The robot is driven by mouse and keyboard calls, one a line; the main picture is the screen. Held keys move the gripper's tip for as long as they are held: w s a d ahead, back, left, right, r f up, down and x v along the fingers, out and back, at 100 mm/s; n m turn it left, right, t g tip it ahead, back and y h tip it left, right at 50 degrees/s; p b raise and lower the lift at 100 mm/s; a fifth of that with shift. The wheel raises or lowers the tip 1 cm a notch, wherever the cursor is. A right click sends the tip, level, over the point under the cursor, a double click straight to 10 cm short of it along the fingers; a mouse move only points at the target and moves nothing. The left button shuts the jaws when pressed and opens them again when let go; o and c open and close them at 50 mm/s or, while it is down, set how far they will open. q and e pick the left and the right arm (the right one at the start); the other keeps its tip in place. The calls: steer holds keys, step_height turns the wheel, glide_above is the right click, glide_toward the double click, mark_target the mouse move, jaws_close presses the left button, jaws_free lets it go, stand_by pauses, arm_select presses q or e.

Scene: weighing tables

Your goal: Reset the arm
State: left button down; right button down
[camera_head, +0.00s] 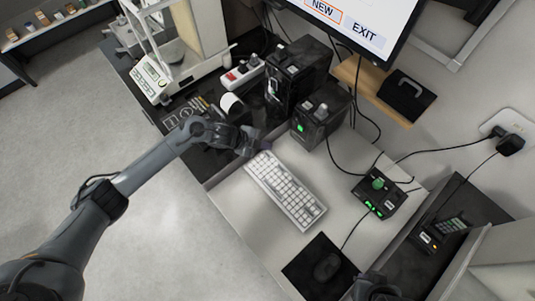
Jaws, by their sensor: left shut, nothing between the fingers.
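My left arm comes in from the lower left and reaches to the upper middle. Its gripper (258,146) is shut and empty, just above the far left end of the white keyboard (284,190). I cannot tell whether it touches anything there. A dark mechanical part cuts into the bottom edge at right, beside the mouse mat; it may be part of my right arm, but no right fingers show.
A weighing scale (153,75) stands at upper left. Black boxes (298,75) stand behind the keyboard, below a monitor (350,22). A black box with a green button (378,184) and a mouse (327,267) lie right. Cables cross the desk. Open floor lies left.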

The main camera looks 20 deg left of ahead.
arm_select(q)
steer(key=shift+d, duration=0.1)
stand_by(0.3)
steer(key=s+d+n, duration=0.1)
steer(key=d, duration=0.1)
steer(key=s+d+t, duration=0.1)
steer(key=s+d, duration=0.1)
steer(key=s+d+n+y, duration=0.1)
steer(key=d, duration=0.1)
steer(key=shift+s+f+n+t, duration=0.3)
steer(key=shift+s, duration=0.1)
steer(key=s+n, duration=0.1)
steer(key=s+r+n+y, duration=0.1)
steer(key=s, duration=0.1)
steer(key=s+n, duration=0.2)
steer(key=shift+d+r+t+y, duration=0.2)
steer(key=shift+d+t+y, duration=0.1)
steer(key=shift+d+y, duration=0.1)
steer(key=s+a+r+n+g+y, duration=0.2)
steer(key=s+a+n, duration=0.4)
steer(key=s, duration=0.5)
steer(key=s+a+r+n+g+y, duration=0.2)
steer(key=s+a+n, duration=0.3)
steer(key=s, duration=0.5)
step_height(320, 180, up, 31)
steer(key=p, duration=3)
steer(key=shift+w+p, duration=0.25)
steer(key=shift+p, duration=0.15)
